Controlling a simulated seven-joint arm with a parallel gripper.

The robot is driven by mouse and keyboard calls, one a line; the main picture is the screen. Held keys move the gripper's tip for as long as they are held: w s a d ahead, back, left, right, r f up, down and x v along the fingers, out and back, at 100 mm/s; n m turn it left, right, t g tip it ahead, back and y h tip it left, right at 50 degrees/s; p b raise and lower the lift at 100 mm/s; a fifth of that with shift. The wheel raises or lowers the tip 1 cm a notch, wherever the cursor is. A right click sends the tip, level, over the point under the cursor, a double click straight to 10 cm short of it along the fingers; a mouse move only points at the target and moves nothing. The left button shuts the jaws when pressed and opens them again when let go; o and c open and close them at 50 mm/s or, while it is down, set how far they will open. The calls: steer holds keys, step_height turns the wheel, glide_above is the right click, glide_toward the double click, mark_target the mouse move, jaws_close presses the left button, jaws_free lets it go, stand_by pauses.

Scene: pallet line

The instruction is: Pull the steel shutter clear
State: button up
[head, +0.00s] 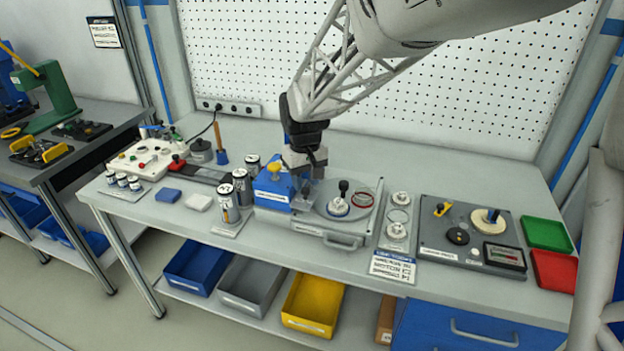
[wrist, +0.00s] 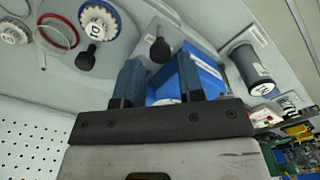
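A grey metal plate with a black knob (wrist: 160,48), which looks like the steel shutter, lies just ahead of my fingertips in the wrist view. In the head view my gripper mostly hides it. My gripper (head: 306,176) points down over the bench between a blue box (head: 268,190) and a round clear-covered well. In the wrist view my gripper (wrist: 158,75) has its two fingers apart, with nothing held between them. The blue box also shows behind the right finger in the wrist view (wrist: 208,72). Whether the fingers touch anything is unclear.
A white-and-blue numbered dial (head: 338,207) with a black knob stands close right of my gripper, beside a red ring (head: 363,200). Labelled canisters (head: 228,205) stand to the left. A gauge panel (head: 468,236) and green tray (head: 547,234) lie right.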

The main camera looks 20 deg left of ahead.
steer(key=shift+r, duration=2.75)
steer(key=s+d+r+m, duration=0.1)
steer(key=s+d+r, duration=0.15)
steer(key=d, duration=0.55)
steer(key=s+d+r+m+t, duration=0.15)
steer(key=s+d, duration=0.25)
steer(key=d, duration=0.5)
steer(key=s+d+r+m, duration=0.2)
steer(key=s+d, duration=0.1)
steer(key=d, duration=0.5)
steer(key=s+d+f+m, duration=0.1)
steer(key=s+d+m, duration=0.1)
steer(key=s+d, duration=0.6)
steer(key=s+d+f+m+t, duration=0.1)
steer(key=s+d+f+m, duration=0.1)
steer(key=s+d, duration=0.6)
steer(key=shift+s+d+m, duration=0.35)
steer(key=shift+s+d, duration=0.05)
steer(key=shift+s, duration=0.7)
steer(key=shift+o, duration=0.4)
